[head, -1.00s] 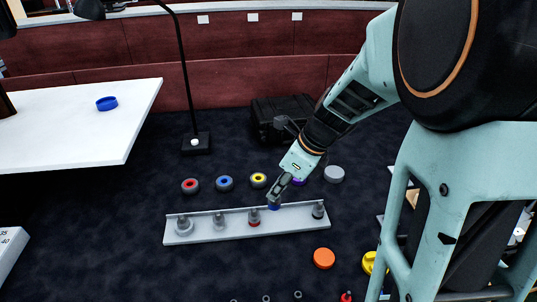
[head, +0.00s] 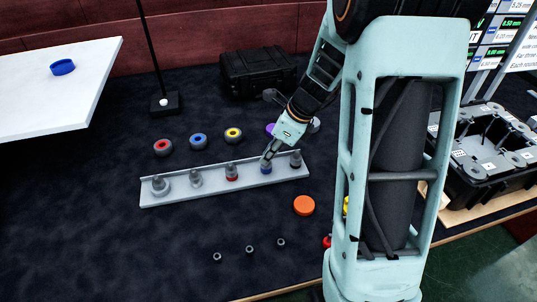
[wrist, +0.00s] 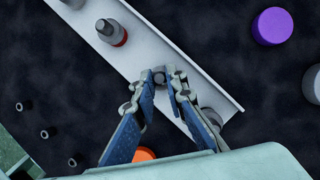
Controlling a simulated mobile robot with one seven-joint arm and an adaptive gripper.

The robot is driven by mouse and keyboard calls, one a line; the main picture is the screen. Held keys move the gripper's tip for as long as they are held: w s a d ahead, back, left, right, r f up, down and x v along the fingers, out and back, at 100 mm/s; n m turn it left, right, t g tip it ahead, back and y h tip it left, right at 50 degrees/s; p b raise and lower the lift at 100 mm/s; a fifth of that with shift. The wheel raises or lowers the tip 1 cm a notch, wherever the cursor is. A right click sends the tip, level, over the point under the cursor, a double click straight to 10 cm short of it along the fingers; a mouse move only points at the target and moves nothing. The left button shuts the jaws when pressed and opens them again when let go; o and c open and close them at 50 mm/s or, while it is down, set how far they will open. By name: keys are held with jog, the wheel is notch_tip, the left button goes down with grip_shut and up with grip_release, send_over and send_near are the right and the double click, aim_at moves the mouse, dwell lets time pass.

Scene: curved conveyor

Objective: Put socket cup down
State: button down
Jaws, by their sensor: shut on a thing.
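A grey socket cup with a blue band (head: 266,169) stands upright at the light grey rail tray (head: 215,188), between the red-banded socket (head: 232,173) and the end socket (head: 295,160). My gripper (head: 267,157) is shut on its top from above. In the wrist view, my gripper (wrist: 160,76) has both fingers pointing at the tray (wrist: 142,60), and the fingers hide most of the held cup. I cannot tell whether its base touches the tray.
Red, blue and yellow ringed discs (head: 198,140) lie behind the tray. An orange disc (head: 304,205) lies in front of its right end. Several small sockets (head: 249,250) stand near the front. A black case (head: 258,74) is at the back; a black box (head: 490,150) is at the right.

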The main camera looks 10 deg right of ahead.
jog(key=shift+f, duration=0.1)
jog(key=c, duration=2)
grip_release()
jog(key=shift+o, duration=0.2)
jog(key=shift+r, duration=0.3)
jog(key=p+v, duration=0.2)
jog(key=v, duration=0.9)
jog(key=shift+d+r+p, duration=0.2)
jog(key=shift+p, duration=0.2)
jog(key=shift+s+r, duration=0.1)
jog(key=shift+s, duration=0.05)
